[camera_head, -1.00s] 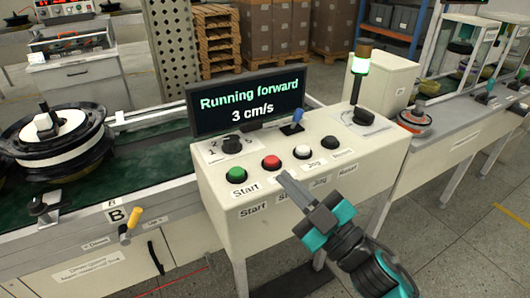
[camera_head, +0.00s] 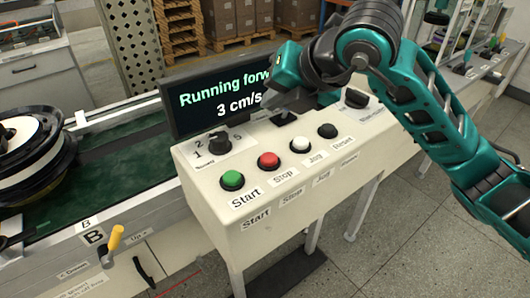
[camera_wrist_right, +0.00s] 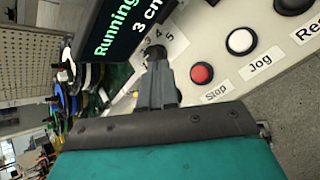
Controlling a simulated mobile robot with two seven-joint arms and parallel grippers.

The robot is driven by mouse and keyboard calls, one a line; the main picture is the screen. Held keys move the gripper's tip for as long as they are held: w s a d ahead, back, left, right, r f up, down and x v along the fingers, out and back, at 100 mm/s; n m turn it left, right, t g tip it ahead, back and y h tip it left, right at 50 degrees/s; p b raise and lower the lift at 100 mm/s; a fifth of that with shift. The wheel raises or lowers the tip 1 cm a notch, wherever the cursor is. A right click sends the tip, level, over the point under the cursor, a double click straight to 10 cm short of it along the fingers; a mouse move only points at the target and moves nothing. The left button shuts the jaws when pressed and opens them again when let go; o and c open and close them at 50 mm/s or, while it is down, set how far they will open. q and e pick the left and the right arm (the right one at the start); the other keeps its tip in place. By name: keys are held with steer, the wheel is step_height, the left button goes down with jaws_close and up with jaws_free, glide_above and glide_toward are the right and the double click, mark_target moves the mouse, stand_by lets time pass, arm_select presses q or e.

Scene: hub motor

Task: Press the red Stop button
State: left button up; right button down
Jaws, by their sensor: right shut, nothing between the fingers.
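The red Stop button (camera_head: 268,160) sits on the top of the cream control box (camera_head: 208,169), between the green Start button (camera_head: 232,180) and the white Jog button (camera_head: 299,145). My right gripper (camera_head: 250,116) is shut and empty, above the back of the panel near the display. It is apart from the red button in the head view. In the right wrist view, the red button (camera_wrist_right: 202,73) lies to the right of the shut fingers (camera_wrist_right: 156,75). My left gripper is not in view.
The display (camera_head: 215,95) reads "Running forw…" and 3 cm/s, partly covered by my right arm. A black Reset button (camera_head: 327,131) and a speed knob (camera_head: 219,143) are on the panel. A conveyor (camera_head: 110,170) with a wheel hub (camera_head: 30,150) stands left.

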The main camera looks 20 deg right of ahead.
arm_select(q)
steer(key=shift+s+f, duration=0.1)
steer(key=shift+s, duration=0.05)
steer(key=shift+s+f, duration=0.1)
arm_select(e)
steer(key=shift+f, duration=0.15)
steer(key=b, duration=0.5)
glide_above(273, 158)
step_height(273, 158, down, 7)
steer(key=shift+s+f, duration=0.1)
steer(key=shift+f+b, duration=0.6)
steer(key=shift+b, duration=0.1)
steer(key=shift+f, duration=0.15)
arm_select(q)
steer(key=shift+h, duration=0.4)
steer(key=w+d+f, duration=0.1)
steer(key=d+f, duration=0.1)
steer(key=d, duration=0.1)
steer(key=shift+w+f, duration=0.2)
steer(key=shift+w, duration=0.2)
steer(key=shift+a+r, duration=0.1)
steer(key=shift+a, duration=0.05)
